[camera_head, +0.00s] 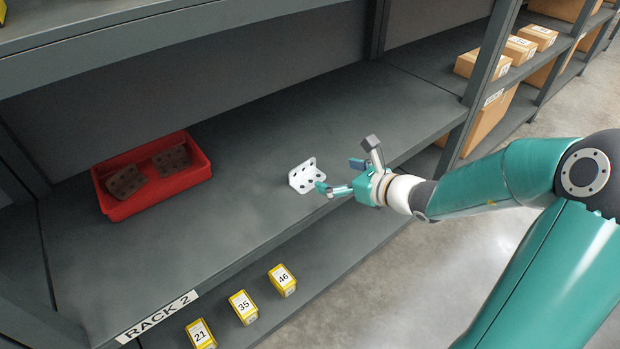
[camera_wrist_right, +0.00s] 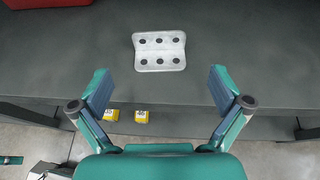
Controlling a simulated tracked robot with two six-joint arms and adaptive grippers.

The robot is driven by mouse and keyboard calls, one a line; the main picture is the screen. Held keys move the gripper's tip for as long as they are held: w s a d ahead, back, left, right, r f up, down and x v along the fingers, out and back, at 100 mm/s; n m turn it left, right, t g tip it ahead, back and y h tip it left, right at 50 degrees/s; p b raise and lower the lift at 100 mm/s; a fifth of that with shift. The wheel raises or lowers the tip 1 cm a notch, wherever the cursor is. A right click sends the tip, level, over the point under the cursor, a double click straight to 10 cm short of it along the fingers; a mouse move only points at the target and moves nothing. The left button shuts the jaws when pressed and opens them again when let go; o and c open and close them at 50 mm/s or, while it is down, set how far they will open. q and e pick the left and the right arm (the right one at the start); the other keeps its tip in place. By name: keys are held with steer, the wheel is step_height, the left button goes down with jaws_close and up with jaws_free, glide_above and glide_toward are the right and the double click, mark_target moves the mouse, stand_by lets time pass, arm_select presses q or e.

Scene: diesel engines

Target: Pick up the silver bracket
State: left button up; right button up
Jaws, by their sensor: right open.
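The silver bracket (camera_head: 304,175) is a small, pale L-shaped piece with several holes, resting on the grey shelf near its front edge. In the right wrist view the bracket (camera_wrist_right: 160,51) lies ahead of the fingers, centred between them. My right gripper (camera_head: 338,177) is open and empty, just to the right of the bracket in the head view. In the wrist view my right gripper (camera_wrist_right: 160,88) has its fingers spread wide, and the bracket is beyond the fingertips. My left gripper is not in view.
A red bin (camera_head: 152,176) with two brown perforated blocks stands at the left of the shelf (camera_head: 230,215). Several numbered yellow boxes (camera_head: 243,307) sit on the lower shelf. A rack upright (camera_head: 485,85) stands to the right, with cardboard boxes (camera_head: 483,66) beyond. Shelf around the bracket is clear.

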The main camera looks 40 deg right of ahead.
mark_target(303, 165)
steer(key=b+x, duration=0.2)
steer(key=x, duration=1)
steer(key=shift+w+f, duration=0.15)
steer(key=c, duration=1.1)
